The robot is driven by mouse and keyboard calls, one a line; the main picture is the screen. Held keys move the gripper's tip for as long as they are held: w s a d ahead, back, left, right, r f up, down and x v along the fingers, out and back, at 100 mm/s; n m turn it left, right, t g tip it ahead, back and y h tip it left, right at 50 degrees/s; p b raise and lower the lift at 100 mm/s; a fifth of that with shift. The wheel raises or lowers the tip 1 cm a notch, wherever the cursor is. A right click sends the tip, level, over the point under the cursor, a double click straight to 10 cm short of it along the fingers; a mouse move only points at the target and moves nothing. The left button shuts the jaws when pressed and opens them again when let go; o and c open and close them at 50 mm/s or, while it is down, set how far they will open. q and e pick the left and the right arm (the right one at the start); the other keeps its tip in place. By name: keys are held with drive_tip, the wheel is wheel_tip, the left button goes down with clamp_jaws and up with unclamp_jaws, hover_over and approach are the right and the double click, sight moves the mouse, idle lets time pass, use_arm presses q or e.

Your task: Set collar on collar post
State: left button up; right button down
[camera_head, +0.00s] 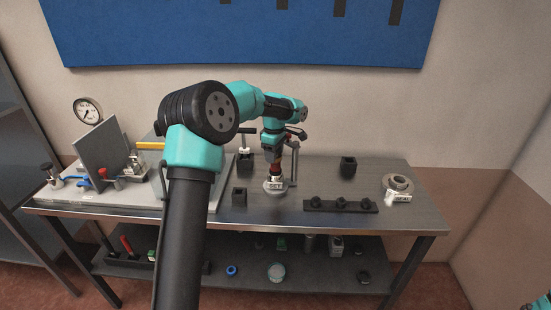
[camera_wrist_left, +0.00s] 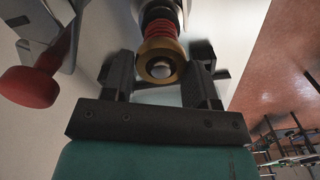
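My left gripper (camera_head: 273,150) hangs at the middle of the bench, above a round grey base labelled SET (camera_head: 275,187). In the left wrist view, its two black fingers (camera_wrist_left: 160,80) flank a brass ring (camera_wrist_left: 161,60) below a red ribbed part (camera_wrist_left: 160,25). Whether the fingers touch the ring, or it lies beyond them, I cannot tell. A reddish part (camera_head: 274,166) shows under the gripper in the head view. A slim upright post (camera_head: 294,163) stands right beside the base. I cannot tell which part is the collar or collar post.
A black rack with knobs (camera_head: 341,205) lies front right. A grey ring labelled SEAL (camera_head: 398,184) is at far right. A red knob (camera_wrist_left: 28,86) is left in the wrist view.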

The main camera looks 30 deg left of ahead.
use_arm(q)
drive_tip(key=c, duration=0.6)
drive_tip(key=shift+o, duration=0.2)
drive_tip(key=shift+r, duration=0.15)
drive_tip(key=shift+r, duration=1.75)
drive_tip(key=s+d+r, duration=0.1)
drive_tip(key=s+d, duration=0.7)
drive_tip(key=s, duration=0.5)
drive_tip(key=shift+s+d, duration=0.25)
drive_tip(key=shift+d, duration=0.05)
drive_tip(key=shift+r, duration=0.1)
